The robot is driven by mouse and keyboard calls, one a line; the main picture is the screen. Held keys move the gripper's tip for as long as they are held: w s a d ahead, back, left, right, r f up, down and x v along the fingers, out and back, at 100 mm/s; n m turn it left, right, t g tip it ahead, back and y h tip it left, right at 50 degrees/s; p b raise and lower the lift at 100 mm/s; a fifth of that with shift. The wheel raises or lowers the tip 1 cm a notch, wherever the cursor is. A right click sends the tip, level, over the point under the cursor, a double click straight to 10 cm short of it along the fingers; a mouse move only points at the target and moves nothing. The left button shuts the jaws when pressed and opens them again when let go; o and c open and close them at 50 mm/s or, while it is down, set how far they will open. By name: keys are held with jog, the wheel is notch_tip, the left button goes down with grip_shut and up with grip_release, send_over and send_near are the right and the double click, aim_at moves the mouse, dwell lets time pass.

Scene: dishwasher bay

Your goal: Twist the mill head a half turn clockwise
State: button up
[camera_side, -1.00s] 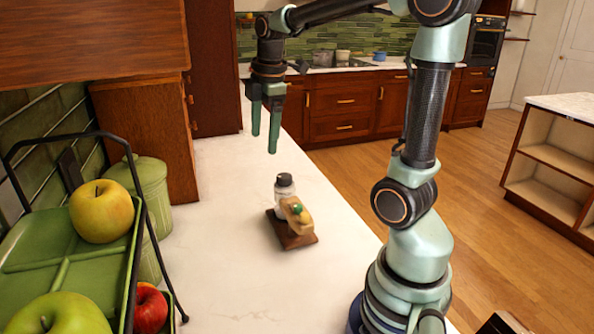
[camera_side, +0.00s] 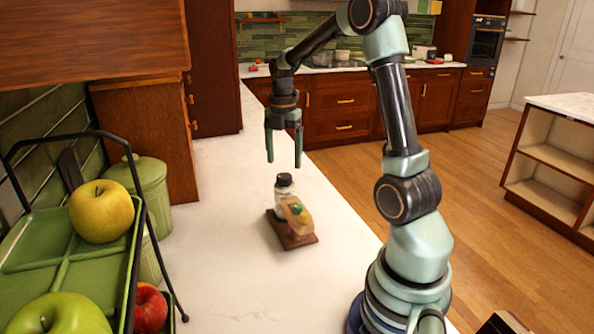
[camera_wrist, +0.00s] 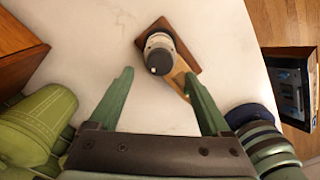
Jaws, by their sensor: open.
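The mill (camera_side: 283,194) has a dark head and a pale body. It stands upright at the back of a small brown wooden board (camera_side: 292,236) on the white counter. Its dark head (camera_wrist: 159,61) faces the camera in the wrist view. A tan item with a green spot (camera_side: 297,214) is on the board in front of the mill, hiding part of its body. My gripper (camera_side: 284,164) is open and empty, pointing down just above the mill and not touching it. In the wrist view, its green fingers (camera_wrist: 160,86) are spread wide, with the mill ahead, between their lines.
A green canister (camera_side: 146,192) stands at the left by the wooden cabinet. A green tiered tray (camera_side: 60,250) with apples is at the near left. The white counter (camera_side: 235,235) around the board is mostly clear.

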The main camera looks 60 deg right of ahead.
aim_at(284, 175)
jog(key=shift+f, duration=2.5)
grip_shut()
